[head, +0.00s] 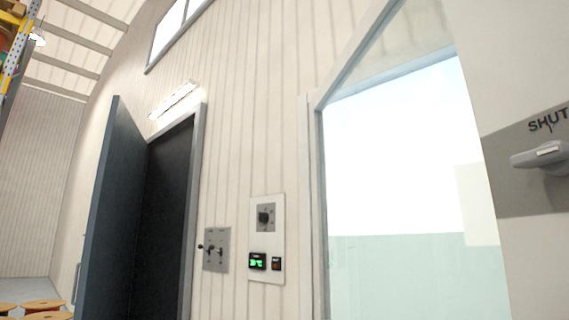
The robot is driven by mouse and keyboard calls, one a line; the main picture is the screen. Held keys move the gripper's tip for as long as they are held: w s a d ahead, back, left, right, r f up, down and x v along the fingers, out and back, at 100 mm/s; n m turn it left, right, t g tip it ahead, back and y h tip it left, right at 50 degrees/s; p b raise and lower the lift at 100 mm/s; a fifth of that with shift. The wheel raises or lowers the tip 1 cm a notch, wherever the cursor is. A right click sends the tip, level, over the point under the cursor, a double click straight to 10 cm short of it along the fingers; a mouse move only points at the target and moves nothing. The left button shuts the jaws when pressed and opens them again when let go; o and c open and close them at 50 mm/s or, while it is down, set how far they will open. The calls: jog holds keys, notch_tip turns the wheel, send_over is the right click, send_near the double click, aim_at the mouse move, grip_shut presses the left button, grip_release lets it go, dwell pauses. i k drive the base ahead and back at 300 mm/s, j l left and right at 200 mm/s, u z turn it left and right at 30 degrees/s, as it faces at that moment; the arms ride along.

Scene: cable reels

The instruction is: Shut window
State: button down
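The window (395,160) fills the right of the head view, with a pale frame (313,200) and bright daylight over a pale green lower area. Its upper frame edge runs slanting up to the right, and its top is partly cut off by the picture. I cannot tell for sure whether the window stands open. To its right, a grey lever handle (542,158) sits on a grey plate (515,190) below the printed word "SHUT"; the right edge of the picture cuts both off. My gripper is not in view.
A dark blue door (112,200) stands open at a dark doorway on the left. Between doorway and window are a switch plate (216,262) and a control panel (267,215) with a green display. Cable reels (40,306) show at the bottom left, below racking.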

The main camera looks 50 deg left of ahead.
aim_at(513, 55)
jog(key=u, duration=1.45)
jog(key=k+j, duration=0.1)
jog(key=k, duration=0.05)
